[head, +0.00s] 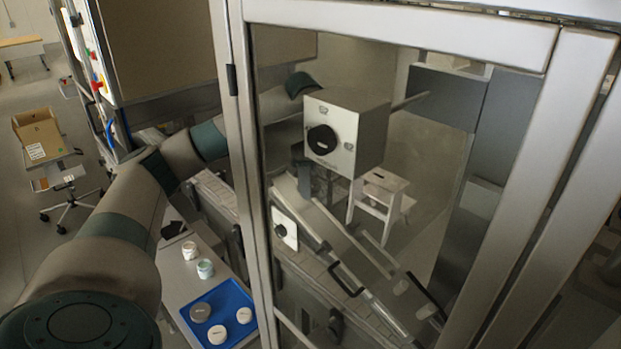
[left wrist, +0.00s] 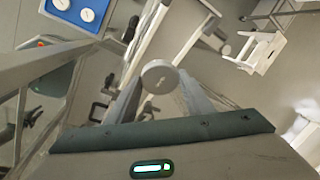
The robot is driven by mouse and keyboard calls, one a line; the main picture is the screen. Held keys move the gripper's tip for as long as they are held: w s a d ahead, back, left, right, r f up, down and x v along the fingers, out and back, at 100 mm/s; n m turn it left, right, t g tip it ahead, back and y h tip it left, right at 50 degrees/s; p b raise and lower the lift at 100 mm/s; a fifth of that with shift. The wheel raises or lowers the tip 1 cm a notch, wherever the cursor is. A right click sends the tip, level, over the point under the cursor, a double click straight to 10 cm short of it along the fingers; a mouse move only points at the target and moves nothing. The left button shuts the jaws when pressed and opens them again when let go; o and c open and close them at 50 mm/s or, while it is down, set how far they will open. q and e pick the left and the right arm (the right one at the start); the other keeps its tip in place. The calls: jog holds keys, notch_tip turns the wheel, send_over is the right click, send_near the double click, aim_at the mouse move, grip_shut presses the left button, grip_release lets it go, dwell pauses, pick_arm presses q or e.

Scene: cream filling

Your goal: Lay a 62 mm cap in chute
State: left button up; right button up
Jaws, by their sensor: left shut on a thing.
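In the left wrist view my left gripper (left wrist: 159,80) is shut on a round, pale grey cap (left wrist: 159,76), held between the fingertips. In the head view, my left arm reaches behind the cabinet frame and a white box; the fingertips and held cap are hidden or too unclear there. A slanted, pale chute (head: 345,252) runs down to the right behind the glass. In the left wrist view pale rails (left wrist: 146,34) lie beyond the cap; I cannot tell whether the cap touches them. My right gripper is not in view.
A blue tray (head: 235,292) holds a grey cap (head: 200,312) and white caps (head: 244,315). Two jars (head: 189,250) stand behind it. The white box (head: 347,135) with a black knob hangs above the chute. The metal door frame (head: 250,200) stands in front. A white stool (head: 378,200) is behind.

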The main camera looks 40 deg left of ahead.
pick_arm(q)
jog(key=shift+w+f, duration=0.1)
jog(key=shift+a+f, duration=0.1)
jog(key=shift+f, duration=0.2)
jog(key=shift+a+f, duration=0.25)
jog(key=shift+f, duration=0.35)
jog(key=shift+a+f, duration=0.25)
jog(key=shift+f, duration=0.3)
jog(key=shift+s+a+x, duration=0.1)
jog(key=shift+x, duration=0.5)
jog(key=shift+s+a+x, duration=0.1)
jog(key=shift+x, duration=0.45)
jog(key=shift+w+a+f, duration=0.1)
jog(key=shift+f, duration=0.25)
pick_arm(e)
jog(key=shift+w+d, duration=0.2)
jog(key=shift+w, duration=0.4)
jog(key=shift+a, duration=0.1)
pick_arm(q)
jog(key=o, duration=1.1)
